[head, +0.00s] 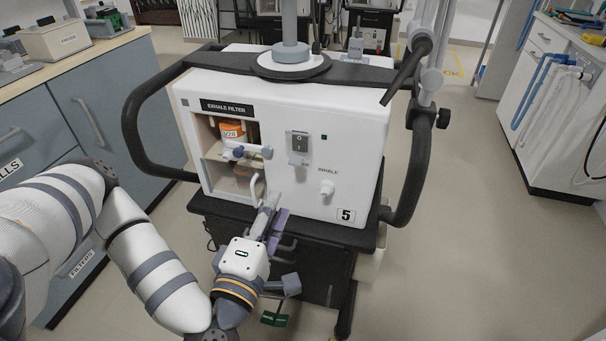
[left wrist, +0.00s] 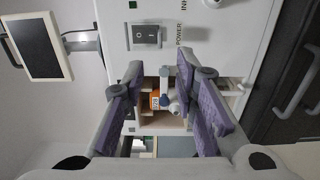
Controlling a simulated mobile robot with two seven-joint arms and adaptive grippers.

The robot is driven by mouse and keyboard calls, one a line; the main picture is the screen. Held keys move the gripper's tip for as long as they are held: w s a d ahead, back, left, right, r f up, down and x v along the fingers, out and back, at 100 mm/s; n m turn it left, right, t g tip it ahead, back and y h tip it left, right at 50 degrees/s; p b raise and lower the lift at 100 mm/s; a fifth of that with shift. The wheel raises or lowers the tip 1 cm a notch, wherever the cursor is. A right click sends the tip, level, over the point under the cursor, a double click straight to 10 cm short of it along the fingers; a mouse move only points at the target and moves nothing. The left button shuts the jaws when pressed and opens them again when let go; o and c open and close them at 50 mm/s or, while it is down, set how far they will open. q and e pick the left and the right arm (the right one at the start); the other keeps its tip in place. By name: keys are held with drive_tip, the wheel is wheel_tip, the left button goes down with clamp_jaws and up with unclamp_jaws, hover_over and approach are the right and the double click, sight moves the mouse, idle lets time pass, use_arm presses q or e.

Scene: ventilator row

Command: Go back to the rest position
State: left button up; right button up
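The white ventilator (head: 350,160), marked 5, stands ahead of me on its dark cart. Its exhale filter bay, at the front left, is open. An orange and white filter (head: 232,132) sits inside; it also shows in the left wrist view (left wrist: 154,100). A white fitting with a blue end (head: 247,152) sticks out below the filter. My left gripper (head: 268,207) is in front of the ventilator's lower front, below the bay. In the left wrist view its purple-padded fingers (left wrist: 160,68) are spread, with nothing held between them. My right gripper is not in view.
Black handle bars (head: 133,125) flank the ventilator on both sides. Blue-grey cabinets (head: 110,90) with a counter stand at the left. A white cabinet (head: 560,120) with hanging tubes stands at the right. Floor is clear between the ventilator and the right cabinet.

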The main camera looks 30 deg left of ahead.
use_arm(q)
drive_tip(key=s+d+f+m+g+h, duration=0.5)
drive_tip(key=d+f+m, duration=0.15)
drive_tip(key=d, duration=0.25)
drive_tip(key=s+d+f+m+g+h, duration=0.4)
drive_tip(key=s+d+f+m+h, duration=0.25)
drive_tip(key=d, duration=0.25)
drive_tip(key=s+a+f+m+g+y, duration=0.1)
drive_tip(key=s+a+f+m+g, duration=0.1)
drive_tip(key=s+f+m+g, duration=0.3)
drive_tip(key=s+a+f+g+y, duration=0.2)
drive_tip(key=s+a+g, duration=0.1)
drive_tip(key=s, duration=0.4)
drive_tip(key=s+a+m+g+y, duration=0.2)
drive_tip(key=s+a, duration=0.3)
drive_tip(key=a, duration=0.5)
drive_tip(key=shift+s+a+m+g+y, duration=0.15)
drive_tip(key=shift+a+m+g+y, duration=0.25)
drive_tip(key=shift+y, duration=0.45)
